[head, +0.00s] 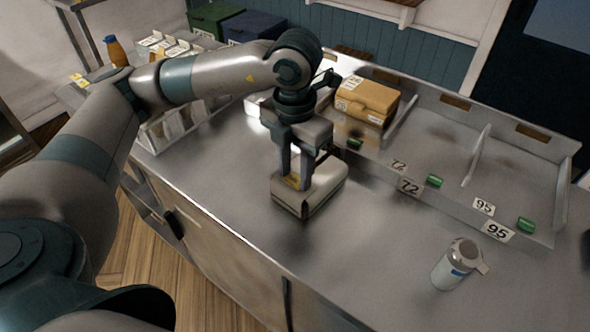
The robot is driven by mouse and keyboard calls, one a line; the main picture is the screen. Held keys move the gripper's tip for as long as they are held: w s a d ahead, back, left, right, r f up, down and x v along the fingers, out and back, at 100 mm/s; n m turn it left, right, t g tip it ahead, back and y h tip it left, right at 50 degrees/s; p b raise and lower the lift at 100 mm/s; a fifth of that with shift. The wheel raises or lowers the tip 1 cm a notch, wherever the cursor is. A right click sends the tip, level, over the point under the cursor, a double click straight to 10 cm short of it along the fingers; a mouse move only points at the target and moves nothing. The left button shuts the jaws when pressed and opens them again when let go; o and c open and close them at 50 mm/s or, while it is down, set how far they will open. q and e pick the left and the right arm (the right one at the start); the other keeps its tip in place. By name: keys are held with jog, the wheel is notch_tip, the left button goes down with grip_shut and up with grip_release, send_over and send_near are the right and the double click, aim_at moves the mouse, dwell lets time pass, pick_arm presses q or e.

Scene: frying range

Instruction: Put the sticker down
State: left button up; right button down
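My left gripper (295,178) points straight down over a pale box (322,198) on the steel counter. Its two fingers show a gap between them, and the tips are at the top of the box. A small yellow patch (292,182), which looks like the sticker, shows between the fingertips at the box top. I cannot tell whether the fingers grip it or whether it lies flat on the box. My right gripper is not in view.
A tan box (367,100) stands in a divided steel tray (447,133) behind. The counter (375,235) between is clear. An orange-brown bottle (116,51) is far left.

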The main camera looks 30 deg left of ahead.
pick_arm(q)
jog(key=shift+o, duration=1.2)
jog(key=shift+s+f, duration=0.1)
jog(key=shift+f, duration=0.05)
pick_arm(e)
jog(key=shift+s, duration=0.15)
pick_arm(q)
jog(key=shift+r+p, duration=0.3)
jog(key=shift+p, duration=0.2)
notch_tip(320, 180, up, 2)
jog(key=shift+r, duration=0.25)
notch_tip(320, 180, up, 3)
jog(key=shift+r+b, duration=0.2)
jog(key=shift+b, duration=0.5)
notch_tip(320, 180, up, 5)
jog(key=b, duration=0.1)
send_over(296, 180)
jog(key=shift+r, duration=0.85)
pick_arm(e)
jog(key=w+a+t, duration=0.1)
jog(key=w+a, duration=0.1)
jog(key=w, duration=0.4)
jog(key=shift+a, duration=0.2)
